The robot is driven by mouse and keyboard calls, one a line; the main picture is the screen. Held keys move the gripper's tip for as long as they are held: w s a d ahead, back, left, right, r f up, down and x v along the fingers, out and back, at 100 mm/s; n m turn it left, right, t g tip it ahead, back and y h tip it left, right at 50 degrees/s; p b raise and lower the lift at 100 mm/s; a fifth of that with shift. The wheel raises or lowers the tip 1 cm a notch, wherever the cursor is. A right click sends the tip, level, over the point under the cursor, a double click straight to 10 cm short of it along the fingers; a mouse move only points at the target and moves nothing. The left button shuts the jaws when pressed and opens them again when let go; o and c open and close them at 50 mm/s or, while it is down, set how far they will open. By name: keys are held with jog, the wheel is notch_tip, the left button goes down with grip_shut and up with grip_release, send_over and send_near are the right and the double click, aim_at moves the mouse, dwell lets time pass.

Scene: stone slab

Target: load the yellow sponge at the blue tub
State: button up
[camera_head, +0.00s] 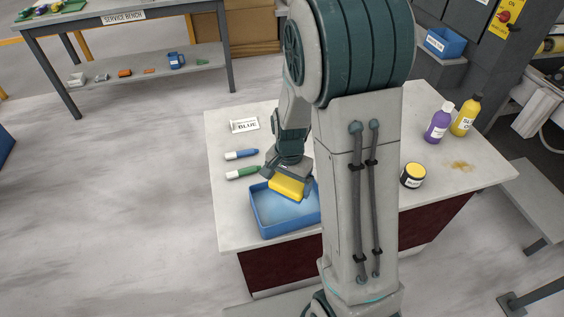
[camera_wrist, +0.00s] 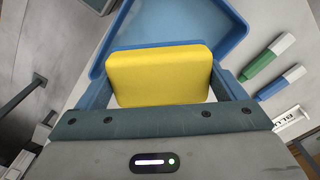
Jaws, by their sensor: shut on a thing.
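The yellow sponge (camera_head: 287,188) is a flat block with rounded corners. My gripper (camera_head: 288,182) is shut on it, with a finger at each end of the sponge in the wrist view (camera_wrist: 160,75). The blue tub (camera_head: 262,222) is an open, shallow rectangular tray on the stone slab. In the head view the sponge is over the tub's far part; I cannot tell whether it touches the tub. In the wrist view the tub (camera_wrist: 225,22) lies beyond the sponge. My arm hides the tub's right end in the head view.
On the slab (camera_head: 233,205), a blue marker (camera_head: 241,154), a green marker (camera_head: 242,172) and a "BLUE" sign (camera_head: 245,125) lie left of and behind the tub. A yellow-lidded jar (camera_head: 413,175), purple bottle (camera_head: 438,123) and yellow bottle (camera_head: 466,115) stand right of my arm.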

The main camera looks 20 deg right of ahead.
aim_at(288, 204)
jog(key=shift+w+f, duration=0.15)
jog(key=shift+w, duration=0.1)
jog(key=shift+s+f+b, duration=0.1)
jog(key=shift+f+b, duration=2.35)
jog(key=shift+f, duration=0.4)
jog(key=shift+f+b, duration=0.4)
jog(key=shift+f, duration=0.15)
jog(key=shift+r+p, duration=2.85)
jog(key=shift+r, duration=0.75)
jog(key=shift+f, duration=0.15)
